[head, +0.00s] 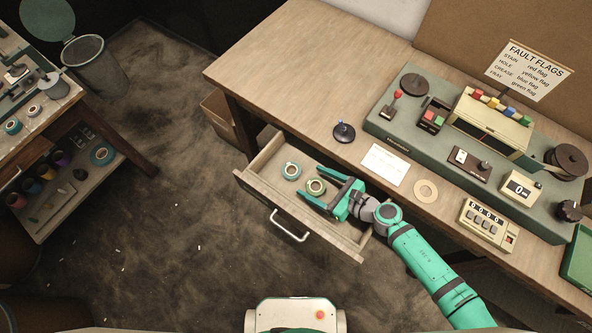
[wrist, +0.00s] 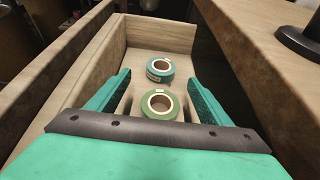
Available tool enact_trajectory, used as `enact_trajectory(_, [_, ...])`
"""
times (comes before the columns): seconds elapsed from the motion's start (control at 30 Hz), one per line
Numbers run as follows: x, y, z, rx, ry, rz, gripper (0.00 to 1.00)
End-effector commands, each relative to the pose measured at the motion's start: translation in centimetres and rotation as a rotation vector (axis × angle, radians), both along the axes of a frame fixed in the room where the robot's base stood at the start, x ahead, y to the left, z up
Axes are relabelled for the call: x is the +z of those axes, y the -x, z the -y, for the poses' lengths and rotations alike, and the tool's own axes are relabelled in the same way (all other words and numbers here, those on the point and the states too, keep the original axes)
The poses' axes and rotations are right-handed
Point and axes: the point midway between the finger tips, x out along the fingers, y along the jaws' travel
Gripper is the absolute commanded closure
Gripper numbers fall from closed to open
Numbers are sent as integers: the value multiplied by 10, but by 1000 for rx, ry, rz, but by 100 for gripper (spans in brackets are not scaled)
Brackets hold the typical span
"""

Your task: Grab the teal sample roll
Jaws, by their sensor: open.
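The teal sample roll (head: 291,176) lies flat in the open wooden drawer (head: 262,207), towards its left end. In the wrist view the teal roll (wrist: 160,76) sits just beyond the fingertips, with a small pale label on its side. A green roll (head: 316,191) lies beside it, closer to my palm; in the wrist view this green roll (wrist: 160,115) is between my two fingers. My gripper (head: 311,182) is open over the drawer and holds nothing; it also shows in the wrist view (wrist: 159,76). I cannot tell whether a finger touches the green roll.
The drawer walls stand close around my fingers, with the workbench (head: 300,110) edge just behind. On the bench are a dark spindle (head: 344,132), a white card (head: 384,164) and a green machine (head: 440,150). A side table (head: 45,120) with more rolls stands far left.

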Motion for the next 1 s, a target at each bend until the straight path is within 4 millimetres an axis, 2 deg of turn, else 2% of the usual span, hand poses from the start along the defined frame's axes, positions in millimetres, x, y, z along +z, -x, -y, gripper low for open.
enact_trajectory(0.2, [-12, -17, -24, 3, -2, -1, 27])
enact_trajectory(0.47, [-19, -27, -36, 3, -2, -2, 27])
enact_trajectory(0.7, [-31, -47, -57, 0, -1, -2, 27])
enact_trajectory(1.0, [-35, -53, -63, -2, -1, -2, 27])
